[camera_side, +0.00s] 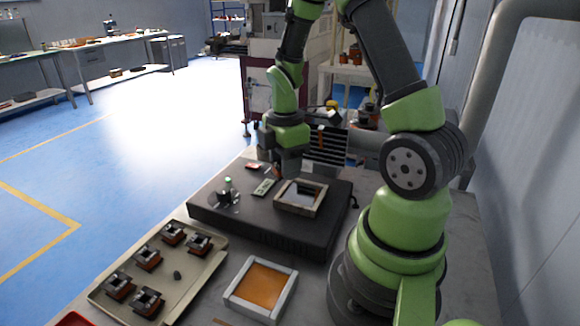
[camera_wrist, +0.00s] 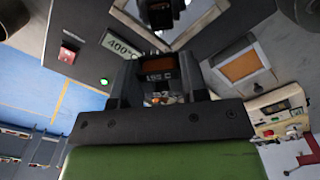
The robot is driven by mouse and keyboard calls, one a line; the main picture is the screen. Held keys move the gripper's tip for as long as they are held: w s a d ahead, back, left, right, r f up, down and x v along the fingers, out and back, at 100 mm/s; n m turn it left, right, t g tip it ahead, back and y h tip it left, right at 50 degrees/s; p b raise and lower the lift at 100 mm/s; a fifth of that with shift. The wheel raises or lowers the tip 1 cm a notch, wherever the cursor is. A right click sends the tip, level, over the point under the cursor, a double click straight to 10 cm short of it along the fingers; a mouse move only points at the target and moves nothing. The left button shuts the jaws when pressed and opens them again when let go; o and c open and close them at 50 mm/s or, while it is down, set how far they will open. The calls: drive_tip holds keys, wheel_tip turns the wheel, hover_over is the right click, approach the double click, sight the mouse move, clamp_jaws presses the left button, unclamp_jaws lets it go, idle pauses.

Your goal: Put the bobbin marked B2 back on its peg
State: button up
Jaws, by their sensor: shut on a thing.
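My gripper (camera_side: 283,172) is above the dark platform, behind the pale square frame (camera_side: 318,207). In the wrist view my gripper (camera_wrist: 161,80) is shut on a dark bobbin (camera_wrist: 160,77) with a lettered face; lower lettering looks like B2 but is partly hidden. The bobbin is mostly hidden by the jaws in the side view. The beige tray (camera_side: 205,271) at the front left holds several dark-and-copper bobbins (camera_side: 147,257). A short dark bare peg (camera_side: 177,274) stands in that tray, right of the bobbins.
A white-rimmed tray with an orange floor (camera_side: 260,285) lies in front. A red bin edge shows bottom left.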

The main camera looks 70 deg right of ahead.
drive_tip(key=w+a+f+n, duration=0.2)
drive_tip(key=w+a+n, duration=0.2)
drive_tip(key=w+a, duration=0.5)
drive_tip(key=n, duration=0.4)
hover_over(180, 275)
drive_tip(key=shift+w+d+f, duration=0.1)
drive_tip(key=shift+f, duration=0.5)
drive_tip(key=shift+w+d+f, duration=0.1)
drive_tip(key=shift+f, duration=0.45)
drive_tip(key=shift+a+f, duration=0.1)
drive_tip(key=shift+f, duration=2.25)
drive_tip(key=shift+f, duration=0.25)
drive_tip(key=shift+f, duration=0.85)
drive_tip(key=o, duration=1)
